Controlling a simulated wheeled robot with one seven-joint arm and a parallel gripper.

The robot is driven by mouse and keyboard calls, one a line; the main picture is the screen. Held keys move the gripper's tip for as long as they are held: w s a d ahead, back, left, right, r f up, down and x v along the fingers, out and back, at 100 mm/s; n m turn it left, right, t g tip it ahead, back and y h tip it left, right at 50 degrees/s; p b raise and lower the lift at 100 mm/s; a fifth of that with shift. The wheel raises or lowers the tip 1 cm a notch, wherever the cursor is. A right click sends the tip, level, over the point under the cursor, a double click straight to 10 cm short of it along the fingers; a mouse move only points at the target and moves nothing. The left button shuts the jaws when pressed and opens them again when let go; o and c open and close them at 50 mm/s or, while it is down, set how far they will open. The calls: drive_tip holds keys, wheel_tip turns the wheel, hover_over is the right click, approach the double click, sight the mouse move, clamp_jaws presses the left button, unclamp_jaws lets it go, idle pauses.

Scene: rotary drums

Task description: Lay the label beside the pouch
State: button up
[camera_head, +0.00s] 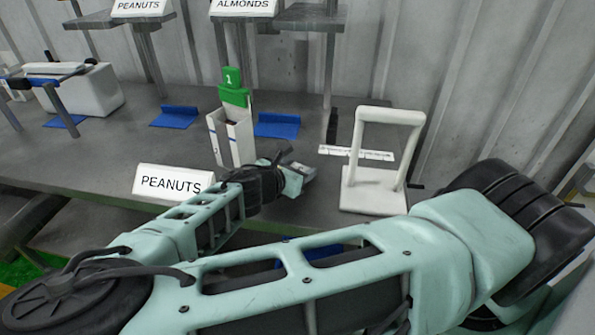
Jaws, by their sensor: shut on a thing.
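My gripper (300,168) is at the centre of the camera_head view, low over the front part of the grey table. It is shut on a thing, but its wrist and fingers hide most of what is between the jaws. I cannot tell whether that thing is the label. A thin white strip with small dark marks (335,150) is just to the right of my gripper and passes by the white frame. I cannot tell whether it touches the fingers. I cannot make out a pouch for certain.
A white stand-up frame (374,203) is to the right of my gripper. An open white box (232,140) with a green card marked 1 (233,87) is at its left. A PEANUTS sign (172,183) is at the front edge. Blue holders (277,126) are behind.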

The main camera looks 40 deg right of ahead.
drive_tip(key=shift+f, duration=0.4)
drive_tip(key=o, duration=1)
drive_tip(key=shift+f, duration=0.1)
drive_tip(key=v, duration=1.2)
drive_tip(key=shift+s+b, duration=0.1)
drive_tip(key=shift+b, duration=0.3)
drive_tip(key=shift+a, duration=0.15)
